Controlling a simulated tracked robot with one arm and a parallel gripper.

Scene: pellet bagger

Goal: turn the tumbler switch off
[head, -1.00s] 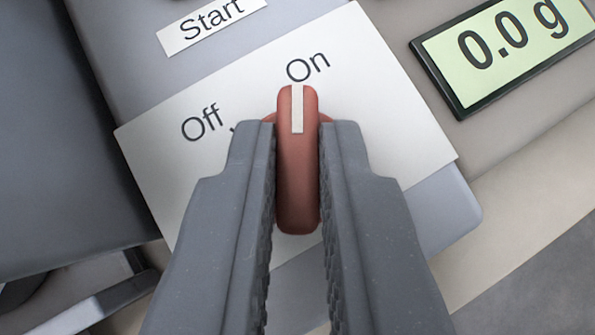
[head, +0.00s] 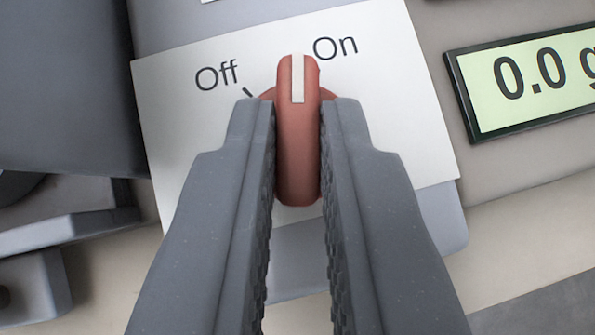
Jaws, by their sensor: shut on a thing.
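The tumbler switch is a red knob (head: 297,150) with a white pointer line, on a white label plate (head: 180,130). The plate reads "Off" (head: 217,76) at upper left and "On" (head: 335,48) at upper right. The pointer stands between the two words, closer to "On". My gripper (head: 298,110) is shut on the knob, with one grey finger on each side. The fingers hide the lower parts of the plate and most of the knob's round base. A short dark tick shows near "Off", partly behind the left finger.
A display (head: 530,80) reading "0.0 g", cut off by the picture edge, sits to the right of the plate. A dark grey housing (head: 65,85) stands close on the left. Grey metal parts (head: 60,215) lie below it.

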